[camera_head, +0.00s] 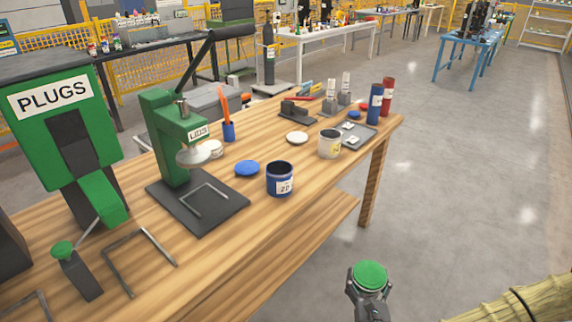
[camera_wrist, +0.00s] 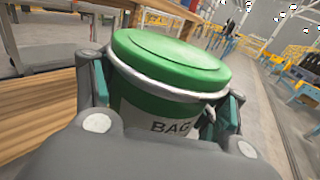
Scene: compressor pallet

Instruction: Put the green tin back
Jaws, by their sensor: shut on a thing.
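The green tin (camera_head: 370,276) has a green lid and is off the table, in front of the table's right end and over the floor. In the wrist view the green tin (camera_wrist: 172,72) shows a pale rim under its lid and a white label reading "BAG". My gripper (camera_head: 369,293) is shut on it, with one finger on each side of its body, as the wrist view shows too (camera_wrist: 165,95). The tin looks slightly tilted in the wrist view. Its underside is hidden.
The wooden table (camera_head: 225,262) holds an open blue tin (camera_head: 280,179), an open white tin (camera_head: 329,144), a blue lid (camera_head: 247,168), a pale lid (camera_head: 297,138) and a green press labelled LIDS (camera_head: 165,130). A green PLUGS dispenser (camera_head: 60,130) stands left. Floor to the right is clear.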

